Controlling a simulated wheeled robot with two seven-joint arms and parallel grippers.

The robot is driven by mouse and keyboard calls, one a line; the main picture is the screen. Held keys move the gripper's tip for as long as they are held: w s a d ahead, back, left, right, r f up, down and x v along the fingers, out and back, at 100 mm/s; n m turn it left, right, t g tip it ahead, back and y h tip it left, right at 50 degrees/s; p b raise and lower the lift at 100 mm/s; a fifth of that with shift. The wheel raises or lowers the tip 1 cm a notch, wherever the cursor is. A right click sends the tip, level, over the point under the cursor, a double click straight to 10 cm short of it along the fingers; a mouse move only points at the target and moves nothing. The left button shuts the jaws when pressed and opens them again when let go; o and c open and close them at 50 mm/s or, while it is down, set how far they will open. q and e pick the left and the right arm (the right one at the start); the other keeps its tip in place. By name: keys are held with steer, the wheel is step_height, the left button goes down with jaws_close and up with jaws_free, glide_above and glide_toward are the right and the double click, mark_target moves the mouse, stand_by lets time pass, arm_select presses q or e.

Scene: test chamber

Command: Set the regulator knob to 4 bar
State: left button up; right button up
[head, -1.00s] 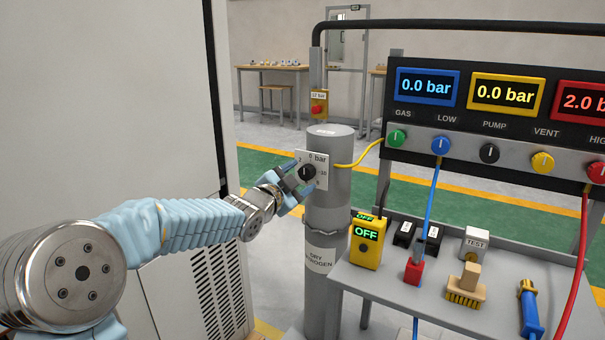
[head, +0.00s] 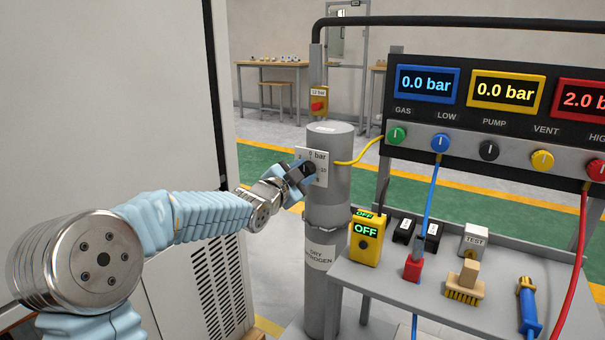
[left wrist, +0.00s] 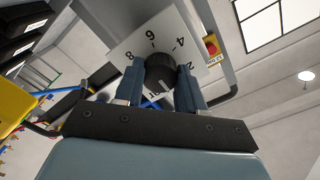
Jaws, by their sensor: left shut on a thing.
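The black regulator knob (left wrist: 160,72) sits on a white dial plate (left wrist: 142,42) marked with numbers, 2, 4, 6 and 8 among them. In the head view the plate (head: 319,165) is on the front of a grey cylinder (head: 331,195) labelled dry nitrogen. My left gripper (left wrist: 160,78) is shut on the knob, with one blue finger on each side of it. In the head view the left gripper (head: 300,176) covers most of the knob and part of the dial. The knob's pointer setting cannot be read clearly. My right gripper is not in view.
A panel (head: 480,140) with pressure displays and coloured knobs stands to the right. The grey bench (head: 400,290) below it holds a yellow box (head: 367,243) reading OFF, a brush (head: 465,287) and a blue tool (head: 529,305). A yellow hose (head: 362,156) runs from the cylinder to the panel.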

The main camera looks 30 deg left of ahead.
arm_select(q)
steer(key=n, duration=0.3)
steer(key=shift+f+n+b, duration=0.1)
steer(key=shift+n+b, duration=0.3)
steer(key=n, duration=0.5)
steer(key=n+p, duration=0.1)
steer(key=n, duration=0.5)
steer(key=shift+n+p, duration=0.35)
steer(key=shift+n, duration=0.05)
steer(key=n+p, duration=0.1)
steer(key=n, duration=0.4)
steer(key=shift+n, duration=0.3)
steer(key=o, duration=1)
steer(key=shift+o, duration=0.2)
